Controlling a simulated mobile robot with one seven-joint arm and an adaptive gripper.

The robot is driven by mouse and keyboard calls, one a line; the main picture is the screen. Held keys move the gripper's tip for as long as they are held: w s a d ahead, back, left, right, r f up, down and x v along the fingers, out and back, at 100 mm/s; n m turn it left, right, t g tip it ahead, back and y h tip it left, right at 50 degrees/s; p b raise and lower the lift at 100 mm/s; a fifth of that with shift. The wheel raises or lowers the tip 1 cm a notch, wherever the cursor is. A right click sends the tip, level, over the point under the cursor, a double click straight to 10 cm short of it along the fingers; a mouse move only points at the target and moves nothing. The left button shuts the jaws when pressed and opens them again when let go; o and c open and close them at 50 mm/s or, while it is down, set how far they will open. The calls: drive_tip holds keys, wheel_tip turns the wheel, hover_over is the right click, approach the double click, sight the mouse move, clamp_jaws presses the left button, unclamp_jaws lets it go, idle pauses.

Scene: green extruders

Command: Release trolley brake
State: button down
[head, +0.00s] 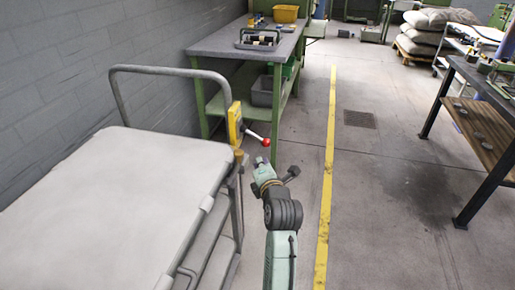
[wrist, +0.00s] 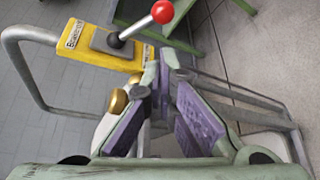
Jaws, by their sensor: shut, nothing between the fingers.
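The trolley (head: 110,205) is at the left in the head view, with a pale top and a grey tubular handle (head: 170,72). A yellow brake box (head: 235,122) is on its handle post. The brake lever ends in a red knob (head: 267,143) and points out to the right. The wrist view shows the yellow box (wrist: 88,50), its label only partly readable, and the red knob (wrist: 162,12) on a metal rod. My gripper (head: 262,163) is shut and empty, just below the knob in the head view. In the wrist view its fingertips (wrist: 165,62) are apart from the lever.
Brass-coloured knobs (wrist: 119,101) sit below the brake box, close to my fingers. A green workbench (head: 225,42) stands behind the trolley. A dark-topped table (head: 487,85) is at the right. The floor (head: 385,190) around the yellow line (head: 327,190) is clear.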

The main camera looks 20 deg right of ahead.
sight(256, 136)
drive_tip(key=p+x, duration=0.3)
drive_tip(key=x, duration=0.7)
drive_tip(key=shift+p, duration=0.4)
